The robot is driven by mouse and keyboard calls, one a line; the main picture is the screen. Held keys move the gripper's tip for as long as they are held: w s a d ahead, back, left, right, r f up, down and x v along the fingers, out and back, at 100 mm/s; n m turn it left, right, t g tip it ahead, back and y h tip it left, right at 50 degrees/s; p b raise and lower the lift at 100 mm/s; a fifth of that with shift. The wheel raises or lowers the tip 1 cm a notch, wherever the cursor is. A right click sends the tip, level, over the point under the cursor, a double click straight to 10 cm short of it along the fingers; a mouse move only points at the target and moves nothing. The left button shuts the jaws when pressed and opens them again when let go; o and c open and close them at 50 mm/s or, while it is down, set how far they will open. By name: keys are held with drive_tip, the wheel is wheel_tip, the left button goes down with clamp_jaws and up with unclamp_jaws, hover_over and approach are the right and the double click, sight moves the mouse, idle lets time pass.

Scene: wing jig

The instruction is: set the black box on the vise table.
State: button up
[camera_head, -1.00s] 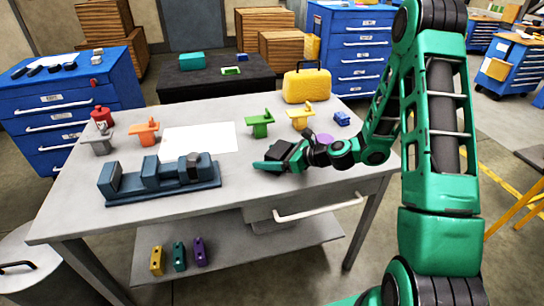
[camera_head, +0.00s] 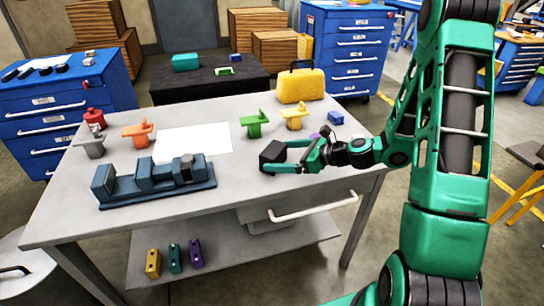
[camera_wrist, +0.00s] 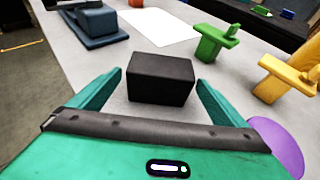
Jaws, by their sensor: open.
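The black box (camera_head: 272,156) stands on the grey vise table (camera_head: 95,215), right of the blue-grey vise (camera_head: 155,178). My gripper (camera_head: 284,157) is at table height with its green fingers open. In the wrist view the black box (camera_wrist: 161,78) lies between and just beyond the two spread fingers of my gripper (camera_wrist: 160,82), with a gap on each side. Its underside is on or very near the table top; the fingers do not appear to touch it.
A green bracket (camera_head: 254,123), a yellow bracket (camera_head: 293,116), a purple disc (camera_wrist: 277,143) and a small blue block (camera_head: 335,117) are near my gripper. A yellow case (camera_head: 301,86) stands at the back edge. A white sheet (camera_head: 195,142) lies mid-table. The front right top is clear.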

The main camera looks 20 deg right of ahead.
sight(281, 155)
drive_tip(key=shift+v, duration=2.4)
drive_tip(key=s+n+g, duration=0.1)
drive_tip(key=n, duration=0.1)
drive_tip(key=s+n, duration=0.1)
drive_tip(key=s+n+g+h, duration=0.1)
drive_tip(key=s+n, duration=0.1)
drive_tip(key=shift+s+a+f+n+g, duration=0.1)
drive_tip(key=shift+a+f+n+g, duration=0.15)
drive_tip(key=shift+f+n+g, duration=0.05)
drive_tip(key=s+d+r+n+g+h, duration=0.2)
drive_tip(key=s+d+r+n, duration=0.1)
drive_tip(key=s, duration=0.6)
drive_tip(key=s+d+r+n+g+h, duration=0.2)
drive_tip(key=s+d+n, duration=0.4)
drive_tip(key=s, duration=0.4)
drive_tip(key=s+d+r+n+g+h, duration=0.2)
drive_tip(key=s+d+r+n+h, duration=0.2)
drive_tip(key=s, duration=0.5)
drive_tip(key=shift+s+d+r+n+g, duration=0.4)
drive_tip(key=shift+d+r+n, duration=0.3)
drive_tip(key=shift+n, duration=0.3)
drive_tip(key=shift+a, duration=0.1)
